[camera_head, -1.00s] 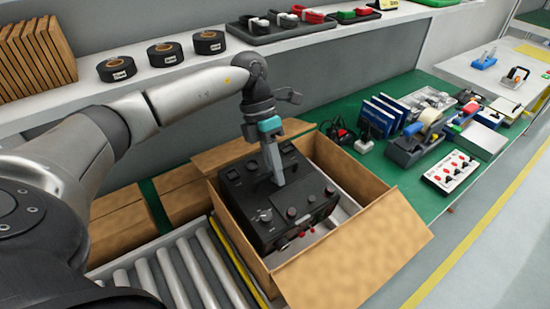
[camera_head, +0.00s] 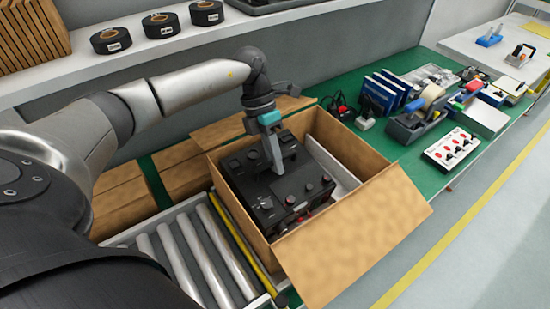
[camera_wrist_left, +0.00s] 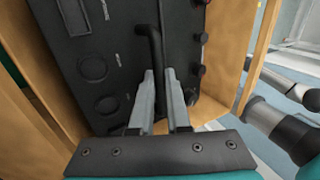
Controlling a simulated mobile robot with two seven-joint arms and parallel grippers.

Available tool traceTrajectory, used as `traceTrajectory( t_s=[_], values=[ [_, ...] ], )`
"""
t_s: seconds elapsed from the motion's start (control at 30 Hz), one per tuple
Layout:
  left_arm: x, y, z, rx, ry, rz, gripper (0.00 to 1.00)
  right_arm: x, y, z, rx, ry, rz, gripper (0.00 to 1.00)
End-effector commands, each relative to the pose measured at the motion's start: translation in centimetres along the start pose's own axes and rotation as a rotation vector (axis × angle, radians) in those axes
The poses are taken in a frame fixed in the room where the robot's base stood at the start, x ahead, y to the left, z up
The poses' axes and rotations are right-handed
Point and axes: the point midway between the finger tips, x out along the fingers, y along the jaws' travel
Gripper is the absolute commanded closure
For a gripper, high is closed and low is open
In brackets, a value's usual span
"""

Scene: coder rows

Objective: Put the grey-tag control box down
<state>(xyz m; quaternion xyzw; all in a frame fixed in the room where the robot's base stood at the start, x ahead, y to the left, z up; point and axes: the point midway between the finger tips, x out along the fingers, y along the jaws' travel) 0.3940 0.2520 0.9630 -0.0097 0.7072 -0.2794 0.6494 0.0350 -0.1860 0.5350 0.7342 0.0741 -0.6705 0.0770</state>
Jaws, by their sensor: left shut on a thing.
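The black control box (camera_head: 284,186) is inside the open cardboard box (camera_head: 352,150), lower than its rim, with knobs and switches on its top face. No grey tag can be made out. My left gripper (camera_head: 273,160) reaches down from above and is shut on the handle of the control box. In the left wrist view the fingers (camera_wrist_left: 160,95) close around the dark bent handle (camera_wrist_left: 154,48), with the control box (camera_wrist_left: 115,70) beneath and cardboard walls on both sides. Whether the control box touches the bottom is hidden. My right gripper is not in view.
The cardboard box stands on a roller conveyor (camera_head: 205,250) with its flaps open. A green bench (camera_head: 425,178) to the right holds a tape dispenser (camera_head: 418,120), blue binders (camera_head: 381,95) and a switch panel (camera_head: 452,148). A shelf with black tape rolls (camera_head: 160,25) runs behind.

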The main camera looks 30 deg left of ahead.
Motion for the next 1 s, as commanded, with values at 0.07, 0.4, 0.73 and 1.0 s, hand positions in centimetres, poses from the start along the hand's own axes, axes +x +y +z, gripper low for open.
traceTrajectory(
  t_s=[0.07,0.4,0.73,1.0],
  values=[
    [-0.14,-0.04,0.25,0.003,-0.01,-0.002,1.0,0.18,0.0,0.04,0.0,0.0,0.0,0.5],
    [0.3,0.14,0.26,0.003,-0.01,-0.003,1.0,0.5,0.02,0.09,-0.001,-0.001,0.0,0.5],
    [0.62,0.15,0.07,0.002,-0.001,-0.003,0.55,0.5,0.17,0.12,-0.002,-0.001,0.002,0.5],
    [0.58,0.11,0.1,0.003,-0.002,-0.004,0.55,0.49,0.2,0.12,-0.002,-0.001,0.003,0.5]
  ],
)
